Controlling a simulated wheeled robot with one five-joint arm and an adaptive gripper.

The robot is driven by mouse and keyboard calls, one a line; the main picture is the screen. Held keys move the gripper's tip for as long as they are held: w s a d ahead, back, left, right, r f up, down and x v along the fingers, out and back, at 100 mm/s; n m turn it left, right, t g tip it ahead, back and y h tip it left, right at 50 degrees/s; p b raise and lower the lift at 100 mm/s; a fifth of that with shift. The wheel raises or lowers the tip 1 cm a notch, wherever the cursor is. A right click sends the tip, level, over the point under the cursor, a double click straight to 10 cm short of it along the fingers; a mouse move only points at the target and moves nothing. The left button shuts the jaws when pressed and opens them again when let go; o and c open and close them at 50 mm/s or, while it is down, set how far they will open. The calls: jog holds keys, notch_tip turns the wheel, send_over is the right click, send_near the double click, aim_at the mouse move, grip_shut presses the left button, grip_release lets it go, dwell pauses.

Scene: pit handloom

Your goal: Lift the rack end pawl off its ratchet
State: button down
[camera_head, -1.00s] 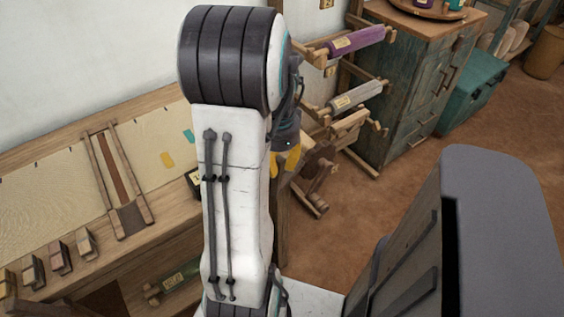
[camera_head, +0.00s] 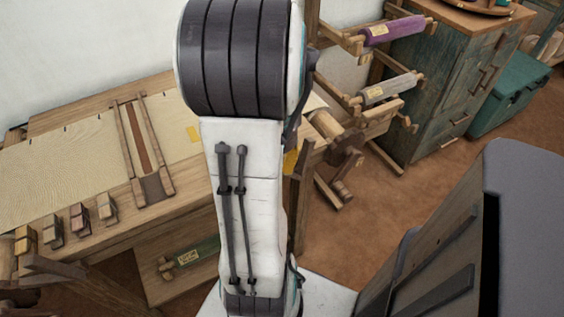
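My gripper (camera_head: 290,162) is almost wholly hidden behind my white arm; only a bit of yellow, seemingly a finger, shows at the arm's right edge. Whether it is open or shut does not show. A wooden rack (camera_head: 384,108) holding rolls stands to the right of my arm. A dark wooden wheel-like part (camera_head: 346,150) sits low at its near side, right of the gripper; I cannot tell whether it is the ratchet. I cannot make out the pawl, and no contact with my gripper shows.
A wooden bench (camera_head: 98,228) with a cloth, a wooden frame (camera_head: 142,150) and several small blocks is at left. A green roll (camera_head: 190,258) lies on the shelf below. A green cabinet (camera_head: 450,85) and teal chest (camera_head: 508,98) stand at right. Brown floor is clear right of centre.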

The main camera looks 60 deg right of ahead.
jog(key=shift+w+a+f, duration=0.15)
jog(key=shift+a+f, duration=0.05)
jog(key=shift+f, duration=0.2)
dwell(0.3)
jog(key=c, duration=1)
grip_release()
jog(key=shift+w, duration=0.15)
jog(key=shift+d+r, duration=0.1)
jog(key=shift+r, duration=0.55)
notch_tip(320, 180, up, 11)
jog(key=shift+f, duration=0.1)
